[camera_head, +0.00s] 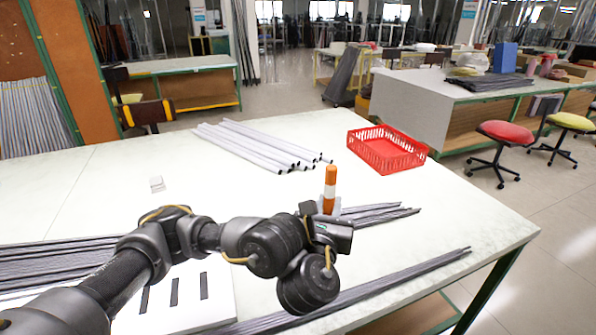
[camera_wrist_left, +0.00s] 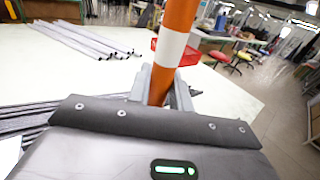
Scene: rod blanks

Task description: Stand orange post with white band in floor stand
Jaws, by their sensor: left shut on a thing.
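The orange post with a white band (camera_head: 330,183) stands nearly upright in the head view above my left gripper (camera_head: 329,207). In the left wrist view the post (camera_wrist_left: 172,48) is large and close, leaning slightly, with its lower part between the grey fingers of my left gripper (camera_wrist_left: 161,88). My left gripper is shut on the post. The post's lower end is hidden behind the gripper body. I cannot make out a floor stand in either view. My right gripper is not in view.
A red plastic basket (camera_head: 389,150) stands at the back right of the white table (camera_head: 110,180). Several white tubes (camera_head: 262,145) lie left of it. Dark rods (camera_head: 420,265) lie along the front and right. A small white block (camera_head: 157,184) lies at left.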

